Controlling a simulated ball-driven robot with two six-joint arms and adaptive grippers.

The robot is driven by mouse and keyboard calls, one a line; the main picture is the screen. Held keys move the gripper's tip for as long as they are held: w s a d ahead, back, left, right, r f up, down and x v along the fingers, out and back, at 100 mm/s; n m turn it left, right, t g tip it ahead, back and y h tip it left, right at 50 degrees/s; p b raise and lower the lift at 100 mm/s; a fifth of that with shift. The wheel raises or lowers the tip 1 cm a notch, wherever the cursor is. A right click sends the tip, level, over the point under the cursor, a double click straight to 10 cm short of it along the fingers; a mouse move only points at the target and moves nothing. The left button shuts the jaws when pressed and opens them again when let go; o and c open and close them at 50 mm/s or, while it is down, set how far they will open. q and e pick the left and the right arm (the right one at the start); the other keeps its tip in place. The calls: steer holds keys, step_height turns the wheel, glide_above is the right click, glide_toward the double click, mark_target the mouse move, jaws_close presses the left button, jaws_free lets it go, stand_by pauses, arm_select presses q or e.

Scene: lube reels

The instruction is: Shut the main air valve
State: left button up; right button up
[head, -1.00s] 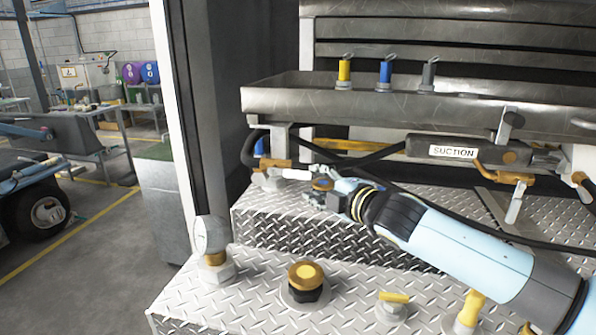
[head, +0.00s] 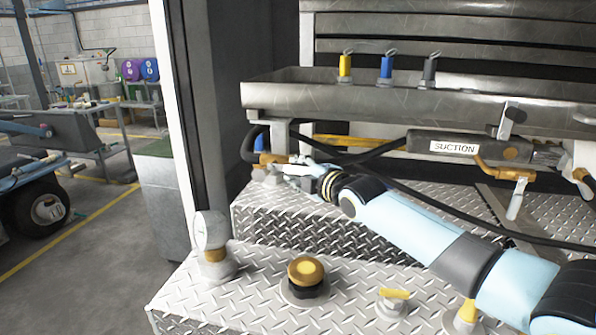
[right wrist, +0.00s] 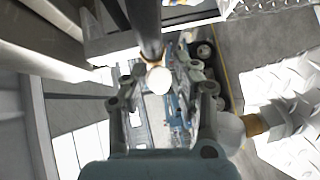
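A brass valve (head: 270,158) with a pale lever sits at the left end of the pipework, below the steel trough; no label on it is readable. My right gripper (head: 290,171) is at this valve, close to its lever, and partly hides it in the head view. In the right wrist view my right gripper (right wrist: 164,98) has its fingers spread apart. A dark rod with a white rounded end (right wrist: 158,80) shows between them; I cannot tell whether they touch it. My left gripper is not in view.
The steel trough (head: 400,104) hangs above the valve. A black hose (head: 420,199) runs behind my right arm. A gauge (head: 211,232) and a brass-topped cap (head: 305,271) stand on the tread plate (head: 250,287). A suction pipe (head: 480,146) lies right.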

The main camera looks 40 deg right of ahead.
jaws_close()
steer(key=shift+f, duration=0.1)
